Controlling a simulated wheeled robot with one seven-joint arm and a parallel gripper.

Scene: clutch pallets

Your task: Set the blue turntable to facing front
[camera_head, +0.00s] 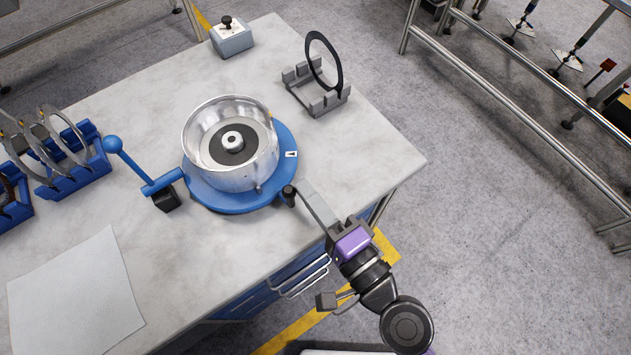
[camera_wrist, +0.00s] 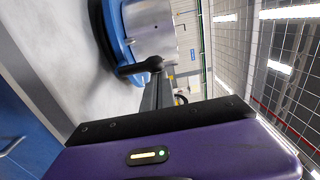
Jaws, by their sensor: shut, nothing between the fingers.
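The blue turntable (camera_head: 215,197) sits on the grey table and carries a silver metal drum (camera_head: 225,172) with a dark disc and pale hub inside. A white mark (camera_head: 291,154) is on the turntable's right side. A black knob (camera_head: 288,193) stands at its lower right rim. My gripper (camera_head: 302,188) is shut and empty, its fingertips close beside the knob; I cannot tell if they touch. In the wrist view, the black knob (camera_wrist: 153,65) is by the fingertips (camera_wrist: 158,78), in front of the turntable (camera_wrist: 112,42).
A blue lever (camera_head: 135,165) stands just left of the turntable. A grey rack with a black ring (camera_head: 338,75) and a button box (camera_head: 232,40) are behind. Blue racks with rings (camera_head: 75,165) are at left. A white sheet (camera_head: 75,290) lies front left.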

